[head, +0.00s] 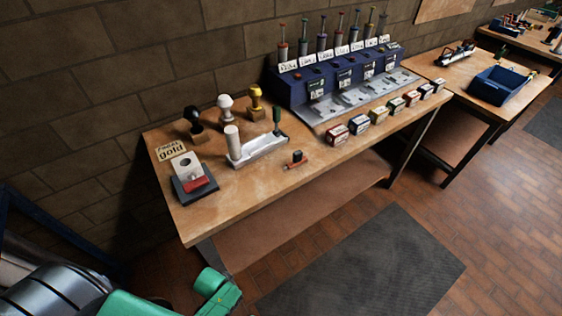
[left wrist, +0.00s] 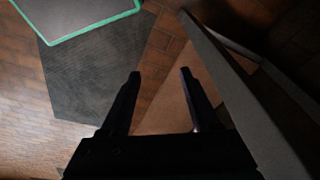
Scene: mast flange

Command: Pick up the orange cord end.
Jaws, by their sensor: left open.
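I cannot make out an orange cord or its end in either view. My left gripper (left wrist: 160,78) shows in the left wrist view with its two dark fingers apart and nothing between them. It hangs over the brick floor and a brown board beside a grey beam. In the head view only green and dark parts of my arm show at the bottom left, and the gripper is not visible there. My right gripper is in neither view.
A wooden workbench (head: 235,193) carries a blue rack (head: 295,93), several small boxes, stamps and a white tray (head: 262,153). A second table (head: 440,72) holds a blue bin (head: 500,86). A dark mat (head: 365,265) lies on open brick floor.

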